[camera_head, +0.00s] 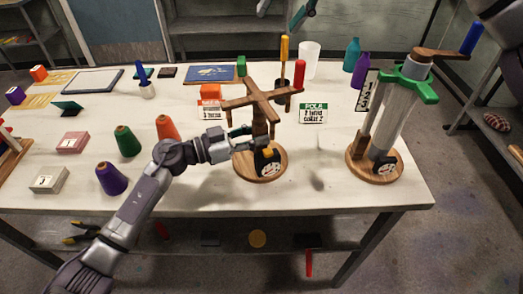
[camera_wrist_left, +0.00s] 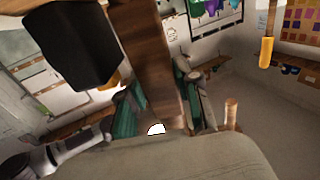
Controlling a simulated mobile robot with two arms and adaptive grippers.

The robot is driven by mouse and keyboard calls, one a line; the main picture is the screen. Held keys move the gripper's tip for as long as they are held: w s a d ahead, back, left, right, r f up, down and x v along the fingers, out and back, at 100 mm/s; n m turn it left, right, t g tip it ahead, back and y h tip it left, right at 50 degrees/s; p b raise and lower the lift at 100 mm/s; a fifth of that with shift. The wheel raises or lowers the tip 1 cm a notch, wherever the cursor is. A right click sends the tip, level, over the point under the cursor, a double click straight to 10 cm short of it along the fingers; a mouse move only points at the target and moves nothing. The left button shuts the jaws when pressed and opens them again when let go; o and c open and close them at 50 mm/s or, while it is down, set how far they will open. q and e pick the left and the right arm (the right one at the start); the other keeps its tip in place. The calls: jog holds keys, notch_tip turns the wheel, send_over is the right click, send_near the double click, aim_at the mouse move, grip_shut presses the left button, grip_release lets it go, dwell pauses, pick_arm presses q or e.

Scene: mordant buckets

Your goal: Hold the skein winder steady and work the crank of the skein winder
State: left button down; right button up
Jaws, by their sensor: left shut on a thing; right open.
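The skein winder (camera_head: 266,104) stands upright on a round wooden base (camera_head: 258,172) near the front middle of the table. Which part is the crank is not clear. My right gripper (camera_head: 302,14) is open and empty at the top of the head view, above and behind the winder.
A taller device (camera_head: 398,110) with a green collar and a blue-handled wooden arm stands at right. A white sign (camera_head: 313,113) and white cup (camera_head: 309,60) stand behind.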

aim_at(301, 63)
jog(key=d+f+h, duration=0.1)
jog(key=f+h, duration=0.1)
jog(key=w+d+f+h, duration=0.1)
jog(key=d+f+h, duration=0.1)
jog(key=w+d+f+t+h, duration=0.1)
jog(key=f, duration=0.1)
jog(key=shift+d+m+h, duration=0.3)
jog(key=shift+d+h, duration=0.05)
jog(key=shift+h, duration=0.05)
jog(key=shift+x, duration=4.2)
jog(key=shift+c, duration=0.2)
jog(key=c, duration=0.6)
jog(key=shift+c, duration=0.2)
